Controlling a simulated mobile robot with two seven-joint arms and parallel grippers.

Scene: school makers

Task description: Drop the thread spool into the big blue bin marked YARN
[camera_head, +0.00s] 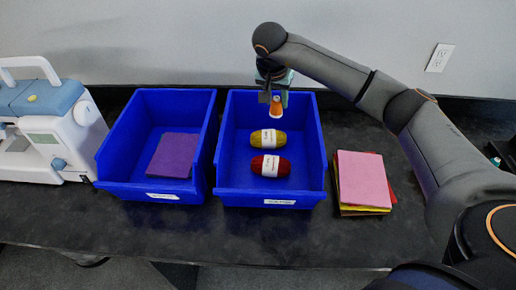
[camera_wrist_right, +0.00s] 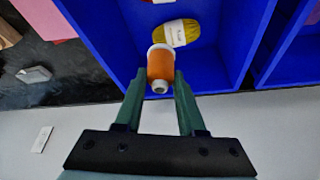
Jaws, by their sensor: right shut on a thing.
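My right gripper (camera_head: 276,93) is shut on the orange thread spool (camera_head: 276,107) and points down over the back part of the right blue bin (camera_head: 230,150). In the right wrist view the spool (camera_wrist_right: 162,66) sits between the two green fingertips (camera_wrist_right: 160,80), with the blue bin beneath it. The bin holds a yellow yarn skein (camera_head: 267,138) and a red yarn skein (camera_head: 269,165). Its front label (camera_head: 280,202) is too small to read. My left gripper is not in view.
A second blue bin (camera_head: 116,142) with purple felt (camera_head: 174,155) stands just left. A white and blue sewing machine (camera_head: 50,120) is at the far left. A stack of coloured felt (camera_head: 362,180) lies to the right. The dark table (camera_head: 240,235) is clear in front.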

